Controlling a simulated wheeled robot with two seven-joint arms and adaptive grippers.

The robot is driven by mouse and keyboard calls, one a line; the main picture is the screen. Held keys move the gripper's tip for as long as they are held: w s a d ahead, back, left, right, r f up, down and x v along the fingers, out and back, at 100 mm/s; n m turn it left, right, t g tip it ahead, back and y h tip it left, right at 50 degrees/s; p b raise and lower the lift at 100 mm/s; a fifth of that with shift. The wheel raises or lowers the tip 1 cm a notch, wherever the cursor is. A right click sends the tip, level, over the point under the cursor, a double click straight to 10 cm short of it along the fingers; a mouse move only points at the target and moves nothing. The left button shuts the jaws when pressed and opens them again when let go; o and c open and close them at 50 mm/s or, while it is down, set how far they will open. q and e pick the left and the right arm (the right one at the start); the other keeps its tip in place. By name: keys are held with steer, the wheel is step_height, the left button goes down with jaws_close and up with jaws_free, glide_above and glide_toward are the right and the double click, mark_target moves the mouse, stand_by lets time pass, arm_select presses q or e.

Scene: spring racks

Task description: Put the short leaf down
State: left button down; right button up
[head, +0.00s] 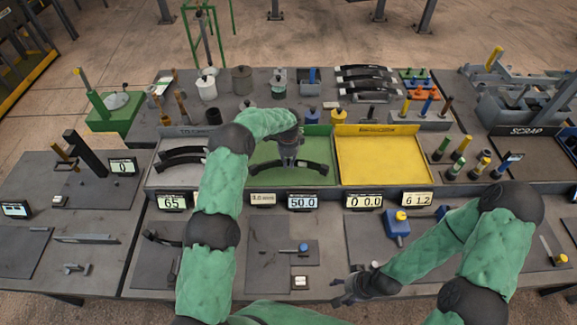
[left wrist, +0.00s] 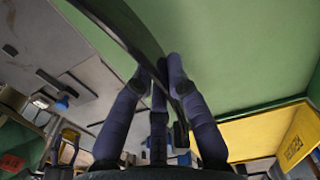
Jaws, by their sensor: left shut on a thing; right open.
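The short leaf (head: 315,168) is a dark, slightly curved strip. My left gripper (head: 289,160) is shut on it near its middle, and the leaf shows against the green tray (head: 318,140). In the left wrist view the leaf (left wrist: 128,30) runs between the fingers of my left gripper (left wrist: 160,75), with the green tray floor behind it. I cannot tell whether the leaf touches the tray floor. My right gripper (head: 345,292) is open and empty, low over the front of the bench.
Left of the green tray, a pale tray holds dark leaves (head: 180,158), partly behind my left arm. A yellow tray (head: 380,158) on the right is empty. Displays (head: 302,201) line the front edge. Several black leaves (head: 365,80) lie on a rack behind.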

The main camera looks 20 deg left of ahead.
arm_select(q)
step_height(320, 180, down, 2)
steer(key=shift+w+f+p, duration=0.1)
steer(key=shift+f+p, duration=0.05)
steer(key=shift+p, duration=0.15)
arm_select(e)
steer(key=shift+r, duration=0.4)
arm_select(q)
steer(key=shift+f, duration=0.2)
arm_select(e)
steer(key=shift+f, duration=0.15)
arm_select(q)
steer(key=c, duration=1.2)
jaws_free()
steer(key=shift+f, duration=0.1)
steer(key=shift+r, duration=0.25)
arm_select(e)
steer(key=shift+r, duration=0.25)
steer(key=shift+f+b, duration=0.85)
steer(key=shift+f, duration=0.05)
arm_select(q)
steer(key=shift+r, duration=5.9)
